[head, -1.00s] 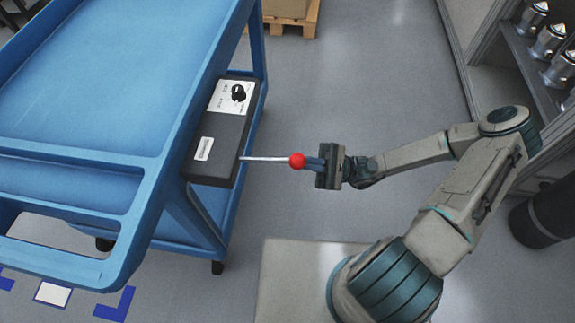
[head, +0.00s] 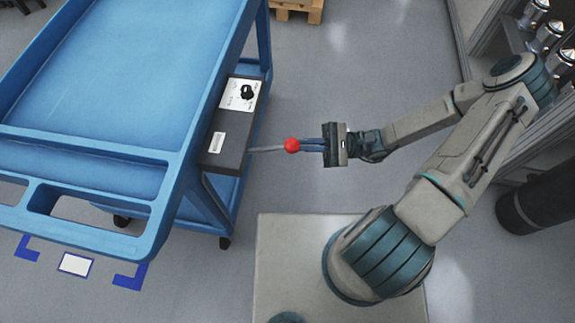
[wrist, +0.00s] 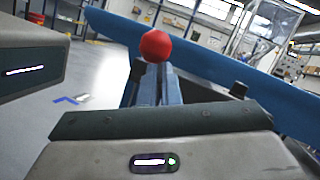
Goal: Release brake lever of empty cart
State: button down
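The blue cart (head: 110,95) stands at the left with a bare top deck. A dark brake box (head: 230,150) with a white dial plate (head: 240,94) is fixed to its right side. A thin grey lever (head: 265,149) sticks out from the box to the right and ends in a red ball knob (head: 291,145). My gripper (head: 302,145) points left at the knob, its fingers close together and the tips at or touching the ball. In the wrist view the red knob (wrist: 156,45) shows just beyond the fingertips (wrist: 157,70), not between them.
Blue floor marks and a white patch (head: 75,265) lie by the cart's near end. A wooden pallet (head: 297,8) is at the back. The floor between is clear.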

jog(key=shift+a+r, duration=0.1)
jog(key=shift+r, duration=0.15)
jog(key=w+d+f+b, duration=0.3)
jog(key=d+f, duration=0.4)
jog(key=d, duration=0.4)
jog(key=shift+w, duration=0.3)
